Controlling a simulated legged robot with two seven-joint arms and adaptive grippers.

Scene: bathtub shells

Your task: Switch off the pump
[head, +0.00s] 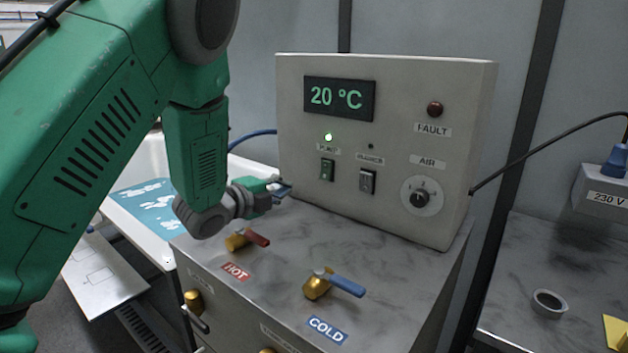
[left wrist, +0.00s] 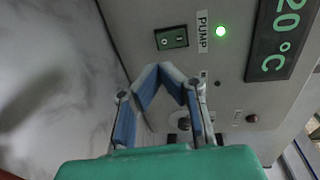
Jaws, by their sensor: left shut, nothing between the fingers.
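The pump switch (head: 327,169) is a small green rocker on the beige control panel (head: 290,100), below a lit green lamp (head: 328,137). In the left wrist view the switch (left wrist: 171,38) lies beside the PUMP label (left wrist: 203,32) and the glowing lamp (left wrist: 221,31). My left gripper (head: 284,190) is shut and empty, in front of the panel, low and left of the switch and apart from it. In the left wrist view its blue-padded fingertips (left wrist: 160,70) meet below the switch. My right gripper is not in view.
A second rocker (head: 367,181), an AIR knob (head: 419,197) and an unlit FAULT lamp (head: 435,109) share the panel. Red HOT (head: 256,237) and blue COLD (head: 347,286) valve levers stand on the grey marbled top below. A tape roll (head: 549,303) lies on the right bench.

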